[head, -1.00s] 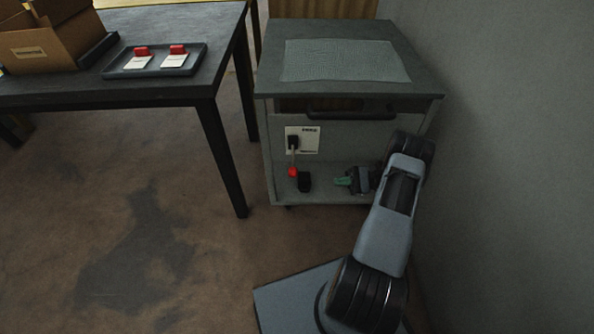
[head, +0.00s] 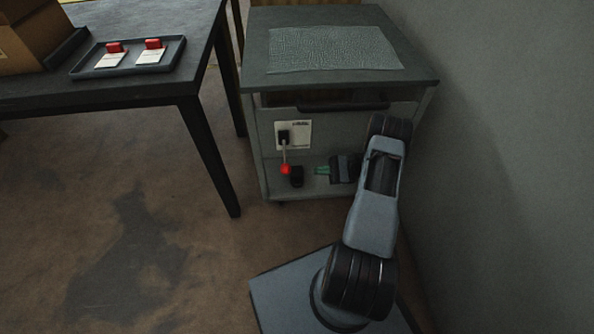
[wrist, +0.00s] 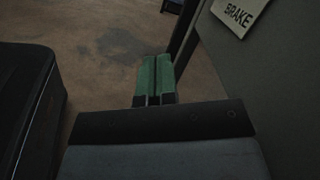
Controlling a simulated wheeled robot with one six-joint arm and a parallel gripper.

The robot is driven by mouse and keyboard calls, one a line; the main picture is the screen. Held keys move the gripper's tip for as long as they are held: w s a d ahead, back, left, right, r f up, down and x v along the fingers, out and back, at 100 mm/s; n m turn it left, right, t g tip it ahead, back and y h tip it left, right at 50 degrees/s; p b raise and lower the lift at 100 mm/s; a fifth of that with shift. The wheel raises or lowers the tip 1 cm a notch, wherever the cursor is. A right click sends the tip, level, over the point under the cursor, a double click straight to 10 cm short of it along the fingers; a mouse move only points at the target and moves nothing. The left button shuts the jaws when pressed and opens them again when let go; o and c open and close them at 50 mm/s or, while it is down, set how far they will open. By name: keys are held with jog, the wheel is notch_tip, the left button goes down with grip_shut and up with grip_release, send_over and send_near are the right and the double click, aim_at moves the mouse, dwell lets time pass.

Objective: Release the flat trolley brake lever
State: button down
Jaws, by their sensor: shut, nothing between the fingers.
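The flat trolley (head: 385,130) stands against the wall, with a white brake label plate (head: 305,130) on its front. The brake lever (head: 285,152) hangs down from a black pivot on the plate and ends in a red knob (head: 286,169). My gripper (head: 318,171) is shut and empty, its green fingertips pointing left, a little right of the knob and a black block. In the wrist view the green fingers (wrist: 154,78) are together, and part of the brake label (wrist: 240,14) shows at top right. The red knob does not show in the wrist view.
A black block (head: 297,176) sits just right of the knob, between it and my fingertips. A dark table (head: 150,88) with a tray (head: 80,70) of two red-topped cards stands at left. A wall is close on the right. Floor in front is clear.

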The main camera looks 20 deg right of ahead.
aim_at(285, 157)
jog(key=a+r+b, duration=0.1)
jog(key=a+r, duration=0.2)
jog(key=a, duration=0.5)
jog(key=shift+w+a+r, duration=0.25)
jog(key=shift+w+r, duration=0.1)
jog(key=shift+r, duration=0.1)
jog(key=shift+s+r+m+p, duration=0.3)
jog(key=shift+m+p, duration=0.2)
jog(key=shift+p, duration=0.05)
